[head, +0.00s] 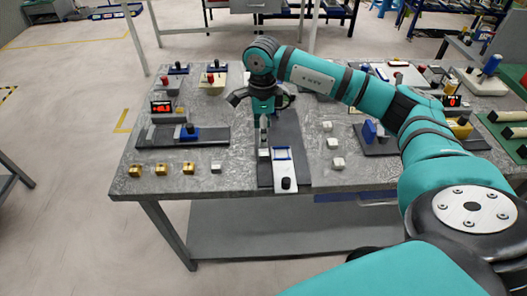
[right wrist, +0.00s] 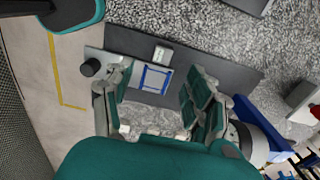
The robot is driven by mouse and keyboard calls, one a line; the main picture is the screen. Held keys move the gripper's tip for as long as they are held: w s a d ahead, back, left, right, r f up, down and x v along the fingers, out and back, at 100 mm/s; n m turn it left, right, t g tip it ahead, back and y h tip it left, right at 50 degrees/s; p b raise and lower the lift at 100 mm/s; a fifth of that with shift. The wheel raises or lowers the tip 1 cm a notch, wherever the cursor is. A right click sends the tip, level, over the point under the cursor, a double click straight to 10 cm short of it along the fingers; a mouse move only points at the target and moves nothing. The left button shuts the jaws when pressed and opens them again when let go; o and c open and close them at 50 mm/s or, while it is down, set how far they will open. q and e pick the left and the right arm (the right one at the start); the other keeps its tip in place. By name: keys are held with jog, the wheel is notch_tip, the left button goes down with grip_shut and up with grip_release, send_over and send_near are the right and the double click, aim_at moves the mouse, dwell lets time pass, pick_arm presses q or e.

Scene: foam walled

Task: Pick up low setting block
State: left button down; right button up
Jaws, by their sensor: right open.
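My right gripper (head: 264,104) is above the dark mat in the middle of the bench, its fingers spread. In the right wrist view its two fingers (right wrist: 157,103) are apart with nothing held between them. A small pale grey block (right wrist: 162,54) lies on the dark mat, beyond the fingers and beside a blue-framed fixture (right wrist: 155,79). In the head view the fixture (head: 284,172) has a pale slide and a black knob. I cannot tell by marking which block is the low setting one. My left gripper is not in view.
Several brass blocks (head: 162,169) and a grey block (head: 216,166) stand at the front left. White blocks (head: 332,143) stand right of the mat (head: 293,135). A gauge with a red display (head: 162,107) stands at the left.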

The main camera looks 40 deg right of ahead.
aim_at(262, 152)
notch_tip(262, 152, down, 4)
jog(key=shift+r+p, duration=0.2)
jog(key=shift+p, duration=0.1)
jog(key=shift+f+p, duration=0.3)
jog(key=shift+f, duration=0.15)
jog(key=f, duration=0.1)
jog(key=f+p, duration=0.1)
jog(key=f, duration=0.1)
jog(key=shift+w+f, duration=0.25)
jog(key=shift+f, duration=0.05)
jog(key=shift+d+f, duration=0.1)
jog(key=shift+f, duration=0.4)
jog(key=shift+c, duration=0.2)
grip_shut()
